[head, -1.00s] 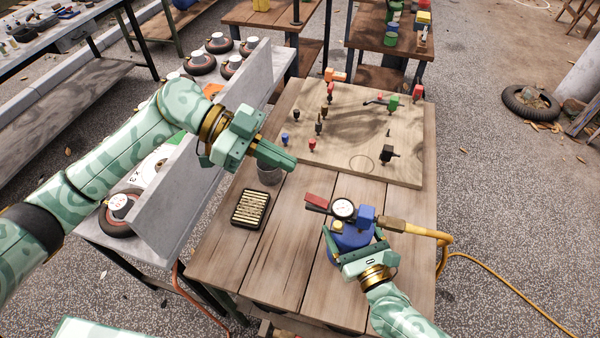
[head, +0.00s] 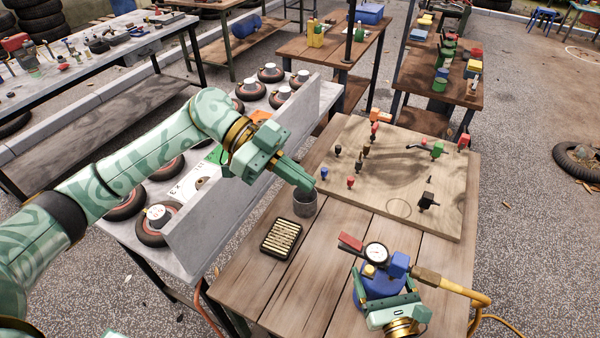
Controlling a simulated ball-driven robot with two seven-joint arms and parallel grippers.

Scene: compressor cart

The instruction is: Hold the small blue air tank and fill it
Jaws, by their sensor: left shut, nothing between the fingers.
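The small blue air tank (head: 374,286) stands upright on the wooden table at the lower right. On its top are a white-faced gauge (head: 376,254), a brass-yellow fitting, a red lever (head: 350,242) and a blue block (head: 399,264). A brass coupling (head: 428,276) with a yellow hose (head: 470,295) joins the block from the right. My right gripper (head: 388,301) has its fingers around the tank's near side, shut on it. My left gripper (head: 306,184) is shut and empty, with its tips just above the grey cup.
The grey cup (head: 305,203) and a black tray of brass pieces (head: 281,239) sit on the table (head: 290,287). A wooden board (head: 362,189) with several coloured fittings lies at the back. A grey upright panel (head: 235,172) borders the left side.

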